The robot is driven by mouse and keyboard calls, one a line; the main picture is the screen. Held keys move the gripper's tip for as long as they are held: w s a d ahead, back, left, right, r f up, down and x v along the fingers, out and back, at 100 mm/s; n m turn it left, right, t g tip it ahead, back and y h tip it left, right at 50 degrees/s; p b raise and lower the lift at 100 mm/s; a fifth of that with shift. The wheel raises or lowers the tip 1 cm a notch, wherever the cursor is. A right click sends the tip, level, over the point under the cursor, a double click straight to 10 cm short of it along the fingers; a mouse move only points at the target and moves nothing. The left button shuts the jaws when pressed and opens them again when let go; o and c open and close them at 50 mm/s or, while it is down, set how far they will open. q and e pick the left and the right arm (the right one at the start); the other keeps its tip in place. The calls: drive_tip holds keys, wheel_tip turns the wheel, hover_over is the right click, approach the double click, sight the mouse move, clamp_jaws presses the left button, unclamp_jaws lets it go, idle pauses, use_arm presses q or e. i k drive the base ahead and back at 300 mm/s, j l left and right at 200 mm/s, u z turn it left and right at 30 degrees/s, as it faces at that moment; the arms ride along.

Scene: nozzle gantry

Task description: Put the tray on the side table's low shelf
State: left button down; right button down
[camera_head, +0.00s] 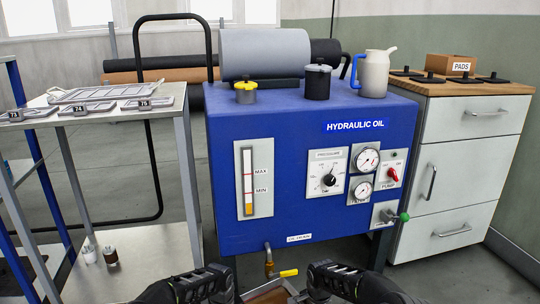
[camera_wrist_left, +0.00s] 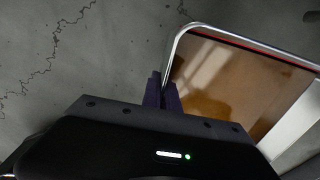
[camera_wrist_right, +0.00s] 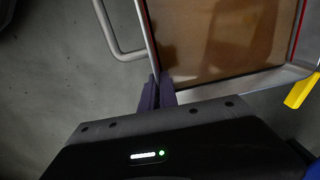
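The tray (camera_head: 268,294) is a shallow metal pan with brown liquid or a brown floor, at the bottom centre of the head view below the brass tap. My left gripper (camera_wrist_left: 163,92) has its fingers close together on the tray's rim (camera_wrist_left: 176,42). My right gripper (camera_wrist_right: 157,92) has its fingers close together at the tray's edge (camera_wrist_right: 148,40), beside a bent metal handle (camera_wrist_right: 112,45). In the head view the fingertips and most of the tray are hidden.
A blue hydraulic oil tank (camera_head: 290,200) stands ahead, with a tap (camera_head: 268,262) and yellow lever (camera_head: 288,273) low in front. A blue rack post (camera_head: 40,165) is at far left. The low shelf's right part looks clear.

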sight(158, 268)
drive_tip(key=j+z, duration=0.4)
drive_tip(key=j, duration=0.85)
drive_tip(key=j+z, duration=0.1)
drive_tip(key=j, duration=0.45)
drive_tip(key=k+j+z, duration=0.1)
drive_tip(key=j, duration=0.5)
drive_tip(key=k+j+z, duration=0.1)
drive_tip(key=j, duration=0.45)
drive_tip(key=j+u, duration=0.15)
drive_tip(key=i+l+u, duration=0.35)
drive_tip(key=u, duration=0.15)
drive_tip(key=i+l, duration=0.1)
drive_tip(key=i, duration=0.4)
